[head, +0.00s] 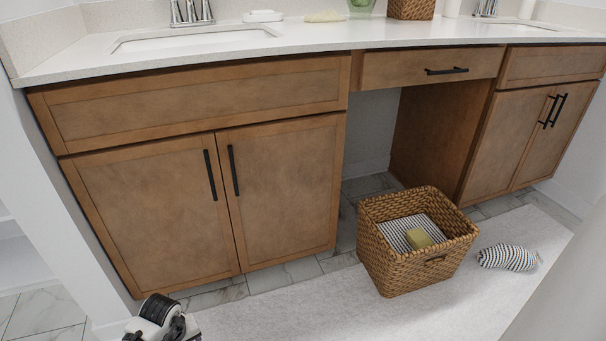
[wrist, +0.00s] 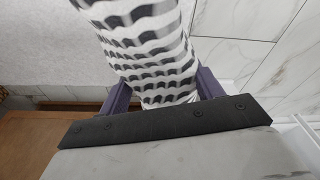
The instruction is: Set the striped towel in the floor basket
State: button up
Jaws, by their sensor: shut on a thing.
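My gripper (wrist: 160,92) is shut on a black-and-white striped towel (wrist: 152,45) in the wrist view. The towel lies between the two dark purple fingers and runs off the top of the picture. A rolled striped cloth (head: 508,257) lies on the mat right of the basket. Part of my arm shows at the lower left of the head view; the held towel is not visible there.
A wooden vanity (head: 160,210) with a white counter (head: 290,42) runs along the back, with an open knee space behind the basket. The pale mat (head: 300,303) is clear left of the basket. A white wall edge cuts in at lower right.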

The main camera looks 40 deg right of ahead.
aim_at(403, 222)
jog(key=z, duration=1.2)
